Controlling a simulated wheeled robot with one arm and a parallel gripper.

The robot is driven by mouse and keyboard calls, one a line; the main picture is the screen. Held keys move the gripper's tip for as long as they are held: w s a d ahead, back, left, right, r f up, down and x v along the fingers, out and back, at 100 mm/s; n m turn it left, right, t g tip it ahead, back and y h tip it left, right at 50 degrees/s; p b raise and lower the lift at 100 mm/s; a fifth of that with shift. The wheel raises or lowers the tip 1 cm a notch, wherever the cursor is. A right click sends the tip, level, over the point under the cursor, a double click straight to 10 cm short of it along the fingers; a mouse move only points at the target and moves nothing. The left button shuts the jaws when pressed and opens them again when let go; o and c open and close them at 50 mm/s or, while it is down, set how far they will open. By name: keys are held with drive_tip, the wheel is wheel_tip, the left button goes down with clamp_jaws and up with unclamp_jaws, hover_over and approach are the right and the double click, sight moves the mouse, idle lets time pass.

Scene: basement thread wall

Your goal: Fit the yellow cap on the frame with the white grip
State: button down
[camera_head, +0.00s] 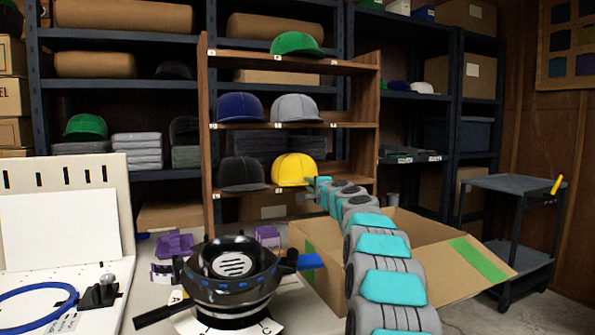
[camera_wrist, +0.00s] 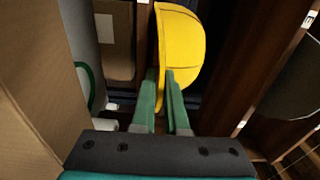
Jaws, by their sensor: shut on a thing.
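The yellow cap (camera_head: 293,169) sits at the right of the lower shelf of the wooden rack, with its brim toward the right. My gripper (camera_head: 320,185) reaches it from the right. In the wrist view my gripper (camera_wrist: 166,80) is shut on the brim of the yellow cap (camera_wrist: 184,45), the crown lying to the right of the fingers. A round black frame (camera_head: 232,270) stands on the table, with a slotted pale disc inside and a blue grip (camera_head: 310,261) on its right. I cannot make out a white grip on any frame.
The wooden rack (camera_head: 205,140) also holds black, blue, grey and green caps; its side panel stands close right of the yellow cap. An open cardboard box (camera_head: 325,262) lies below my arm. Purple fixtures (camera_head: 175,244) and a blue hoop (camera_head: 40,287) are on the table.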

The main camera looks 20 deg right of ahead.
drive_tip(key=shift+r+p, duration=0.8)
drive_tip(key=shift+r, duration=0.1)
drive_tip(key=shift+s+f+b, duration=0.1)
drive_tip(key=shift+s+b, duration=0.2)
drive_tip(key=shift+b, duration=0.1)
drive_tip(key=s+b, duration=0.8)
drive_tip(key=s, duration=1.1)
drive_tip(key=shift+s, duration=0.25)
drive_tip(key=shift+a, duration=0.1)
